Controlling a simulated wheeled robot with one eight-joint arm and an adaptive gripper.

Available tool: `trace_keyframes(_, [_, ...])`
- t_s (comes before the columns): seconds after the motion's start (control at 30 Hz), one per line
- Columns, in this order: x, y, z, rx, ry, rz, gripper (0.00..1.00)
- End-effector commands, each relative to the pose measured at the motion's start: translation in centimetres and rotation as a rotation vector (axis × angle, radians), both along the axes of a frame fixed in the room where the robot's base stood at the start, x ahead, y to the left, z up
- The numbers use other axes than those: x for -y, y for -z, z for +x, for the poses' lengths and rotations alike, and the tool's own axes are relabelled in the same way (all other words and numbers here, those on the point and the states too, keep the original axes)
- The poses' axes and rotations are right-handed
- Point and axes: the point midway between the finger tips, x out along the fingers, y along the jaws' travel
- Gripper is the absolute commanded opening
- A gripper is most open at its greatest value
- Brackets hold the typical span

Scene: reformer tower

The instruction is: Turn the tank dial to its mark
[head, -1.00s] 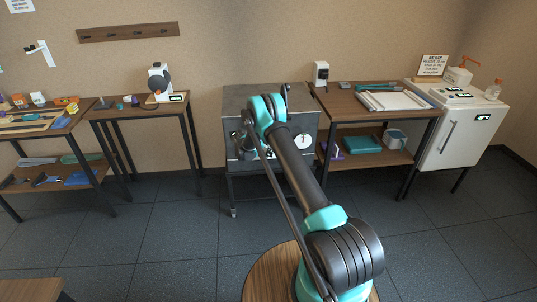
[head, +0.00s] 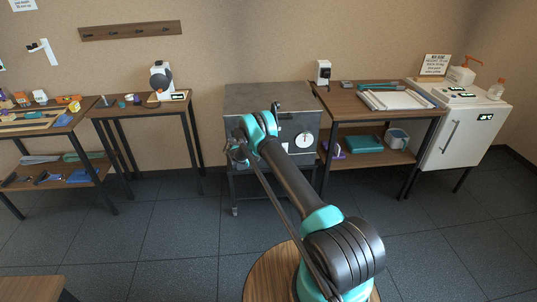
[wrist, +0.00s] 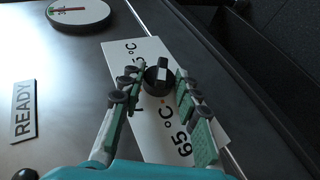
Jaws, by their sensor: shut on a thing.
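The tank dial (wrist: 157,80) is a small black knob with a pale pointer line, on a white label plate (wrist: 150,125) that reads "65 °C" at its lower end. Another temperature near the top is partly covered by a finger. In the wrist view my gripper (wrist: 161,71) has one finger on each side of the knob and is shut on it. In the head view my gripper (head: 238,151) is at the left part of the grey metal tank cabinet's front (head: 290,163); the dial is hidden there by my arm.
A round white gauge (head: 303,140) is on the cabinet front; it also shows in the wrist view (wrist: 78,10). A "READY" plate (wrist: 23,112) lies beside the dial plate. A wooden table (head: 335,110) stands close at right, another table (head: 120,110) at left. Floor before the cabinet is clear.

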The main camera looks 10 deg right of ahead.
Motion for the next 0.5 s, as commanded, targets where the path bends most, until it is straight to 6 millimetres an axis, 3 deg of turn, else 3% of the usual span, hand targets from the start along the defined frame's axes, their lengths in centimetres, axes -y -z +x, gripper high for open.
trace_keyframes(0.13, [-0.01, -0.07, -0.07, -0.001, 0.002, -0.001, 0.03])
trace_keyframes(0.17, [-0.01, -0.07, -0.07, -0.001, 0.002, -0.001, 0.35])
trace_keyframes(0.3, [0.00, -0.06, -0.07, -0.001, 0.002, -0.001, 0.53])
trace_keyframes(0.5, [0.01, -0.03, -0.04, -0.001, 0.001, 0.000, 0.53])
